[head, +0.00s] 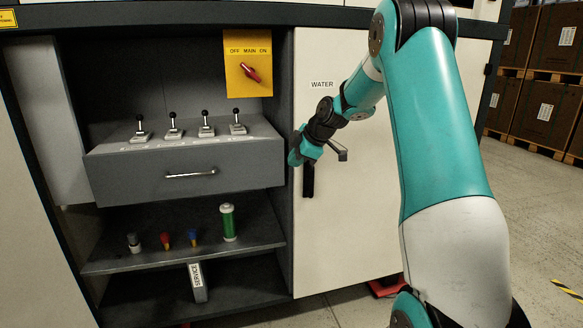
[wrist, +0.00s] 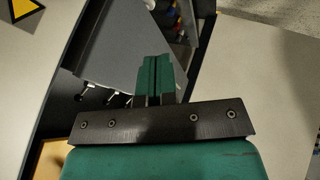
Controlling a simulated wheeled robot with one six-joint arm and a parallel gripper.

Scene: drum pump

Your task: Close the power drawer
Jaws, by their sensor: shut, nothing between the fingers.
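The grey power drawer (head: 235,165) stands pulled out of the left cabinet bay, with a silver bar handle (head: 190,174) on its front and a row of black-knobbed levers (head: 172,130) on top. In the wrist view the drawer (wrist: 112,45) shows beyond the fingers at upper left. My gripper (head: 293,158) is just right of the drawer's right front edge, near the bay's right post. Whether it touches the drawer I cannot tell. In the wrist view the green fingers (wrist: 154,68) are together with nothing between them.
A yellow main switch panel (head: 248,65) with a red knob hangs above the drawer. A white WATER door (head: 345,230) is right of the bay. A shelf (head: 185,248) below the drawer holds a green cylinder (head: 228,222) and several small items. Boxes (head: 553,75) stand at far right.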

